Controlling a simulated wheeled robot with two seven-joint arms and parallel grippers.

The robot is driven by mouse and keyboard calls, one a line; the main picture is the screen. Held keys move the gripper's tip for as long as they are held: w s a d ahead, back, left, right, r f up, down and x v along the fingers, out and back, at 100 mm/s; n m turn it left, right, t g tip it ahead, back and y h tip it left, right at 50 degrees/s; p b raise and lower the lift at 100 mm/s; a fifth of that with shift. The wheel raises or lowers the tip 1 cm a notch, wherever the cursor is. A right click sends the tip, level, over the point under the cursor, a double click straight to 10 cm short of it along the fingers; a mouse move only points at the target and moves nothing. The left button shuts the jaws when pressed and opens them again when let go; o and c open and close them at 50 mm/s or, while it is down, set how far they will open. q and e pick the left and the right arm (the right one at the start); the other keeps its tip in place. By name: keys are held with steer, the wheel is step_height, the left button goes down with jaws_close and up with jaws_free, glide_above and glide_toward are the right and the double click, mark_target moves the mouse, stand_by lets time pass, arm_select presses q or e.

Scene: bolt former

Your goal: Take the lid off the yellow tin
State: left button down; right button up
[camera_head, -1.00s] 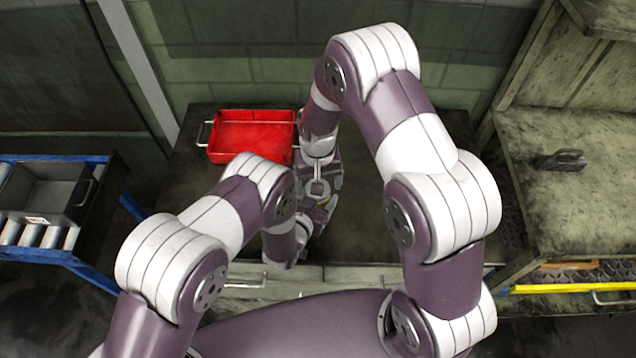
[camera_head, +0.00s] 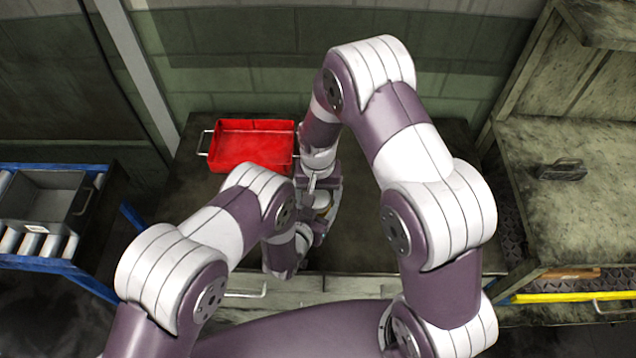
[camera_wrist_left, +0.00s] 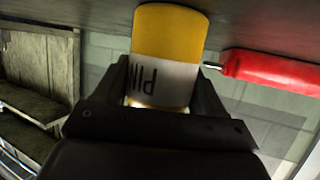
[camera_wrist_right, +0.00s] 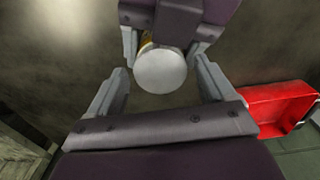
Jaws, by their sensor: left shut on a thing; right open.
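The yellow tin (camera_wrist_left: 170,38) with a white label shows in the left wrist view between the fingers of my left gripper (camera_wrist_left: 165,95). That gripper is shut on its sides. I cannot tell whether the tin touches the table. The round white lid (camera_wrist_right: 160,72) is on top of the tin in the right wrist view, with a sliver of yellow behind it. My right gripper (camera_wrist_right: 160,80) is open above the lid, one finger on each side, apart from it. In the head view, the tin (camera_head: 322,201) is mostly hidden by my arms.
A red tray (camera_head: 252,147) with side handles stands on the dark table (camera_head: 370,235), close behind and left of the grippers. The table's right part is clear. A shelf unit (camera_head: 565,210) stands right, and a blue rack with grey bins (camera_head: 45,205) left.

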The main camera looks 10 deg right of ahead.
steer(key=shift+f, duration=0.15)
steer(key=c, duration=1.1)
steer(key=n, duration=0.3)
steer(key=o, duration=1.2)
